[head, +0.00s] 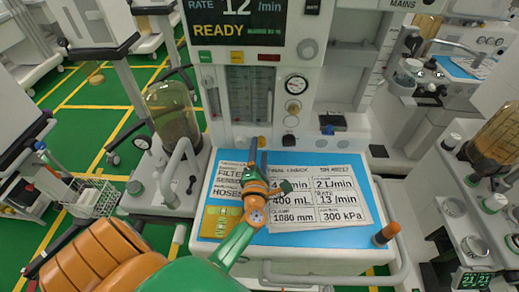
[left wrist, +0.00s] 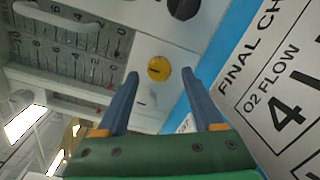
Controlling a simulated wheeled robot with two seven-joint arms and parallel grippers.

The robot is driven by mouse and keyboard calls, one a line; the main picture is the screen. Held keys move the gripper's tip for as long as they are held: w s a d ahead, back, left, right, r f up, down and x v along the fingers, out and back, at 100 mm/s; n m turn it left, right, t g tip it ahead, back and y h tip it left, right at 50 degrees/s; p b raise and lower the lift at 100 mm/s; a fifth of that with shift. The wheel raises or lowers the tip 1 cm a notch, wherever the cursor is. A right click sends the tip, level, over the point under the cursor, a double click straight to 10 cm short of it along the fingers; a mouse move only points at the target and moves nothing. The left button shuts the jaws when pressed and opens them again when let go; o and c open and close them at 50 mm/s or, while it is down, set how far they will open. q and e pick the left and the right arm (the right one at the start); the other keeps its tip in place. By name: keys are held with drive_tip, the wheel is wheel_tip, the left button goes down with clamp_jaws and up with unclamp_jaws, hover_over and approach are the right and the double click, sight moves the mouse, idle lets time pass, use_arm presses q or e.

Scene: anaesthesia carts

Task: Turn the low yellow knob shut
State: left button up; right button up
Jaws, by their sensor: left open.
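The low yellow knob (left wrist: 159,68) shows in the left wrist view as a small round disc with a short dark mark, on the pale front panel. In the head view, a small part of it (head: 262,142) shows just beyond my left gripper (head: 257,153). In the left wrist view, the open blue fingers of my left gripper (left wrist: 160,74) stand on either side of the knob in the picture. I see no contact, and the remaining depth is hard to tell. My right gripper is not in view.
A blue work surface (head: 208,200) with a printed sheet (head: 330,195) lies below my left arm. Flow tubes (head: 248,92), a gauge (head: 297,84) and a dark knob (left wrist: 184,8) are nearby. A grey rail with an orange end (head: 386,234) borders the right side.

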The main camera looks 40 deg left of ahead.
use_arm(q)
drive_tip(key=v, duration=0.5)
drive_tip(key=shift+s+f, duration=0.1)
drive_tip(key=shift+s, duration=0.1)
drive_tip(key=shift+s+d, duration=0.25)
drive_tip(key=shift+s, duration=0.1)
drive_tip(key=shift+w, duration=0.1)
